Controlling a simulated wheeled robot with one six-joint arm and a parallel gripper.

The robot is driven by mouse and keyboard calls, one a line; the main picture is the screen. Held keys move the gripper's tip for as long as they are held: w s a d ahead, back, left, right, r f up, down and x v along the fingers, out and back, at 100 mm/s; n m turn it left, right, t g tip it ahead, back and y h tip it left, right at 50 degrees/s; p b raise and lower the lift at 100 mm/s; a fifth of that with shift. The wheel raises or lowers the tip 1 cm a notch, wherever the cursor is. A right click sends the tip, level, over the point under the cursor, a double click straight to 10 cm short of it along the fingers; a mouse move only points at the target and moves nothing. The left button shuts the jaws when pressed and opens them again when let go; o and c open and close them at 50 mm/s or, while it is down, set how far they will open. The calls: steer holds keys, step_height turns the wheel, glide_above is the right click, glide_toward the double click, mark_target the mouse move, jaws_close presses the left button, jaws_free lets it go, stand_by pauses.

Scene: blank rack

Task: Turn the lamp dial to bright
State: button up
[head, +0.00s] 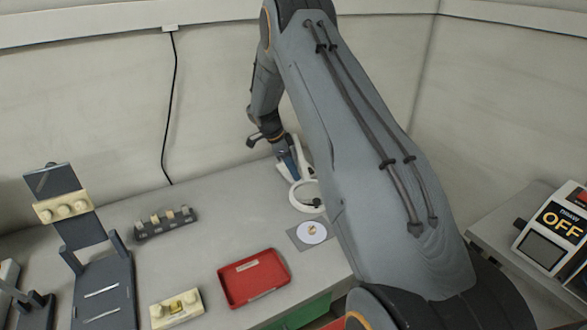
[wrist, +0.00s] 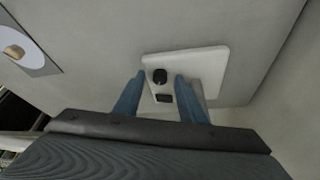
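The white lamp base plate (wrist: 205,65) lies on the bench in the wrist view. It carries a small round black dial (wrist: 160,76) and a dark rectangle below it. My gripper (wrist: 158,82) is open, with one blue finger on each side of the dial. Small gaps show between fingers and dial, and I cannot tell any contact. In the head view my gripper (head: 287,168) is at the back of the bench, beside the white lamp ring (head: 307,196). The dial is not distinct in the head view, and its pointer setting is too small to read.
A grey mat with a white disc (head: 312,232) lies in front of the lamp. A red tray (head: 280,292), a cream block (head: 160,316), a dark rack (head: 165,234) and a dark stand (head: 110,275) stand further left. A machine showing OFF (head: 530,238) is at right.

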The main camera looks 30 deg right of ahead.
jaws_close()
steer(key=shift+n+t+b, duration=0.3)
steer(key=shift+n+b, duration=0.05)
steer(key=shift+n, duration=0.45)
jaws_free()
steer(key=shift+r, duration=0.1)
steer(key=b+v, duration=0.2)
steer(key=v, duration=0.5)
steer(key=shift+a+r+b, duration=0.2)
steer(key=shift+r+b, duration=0.1)
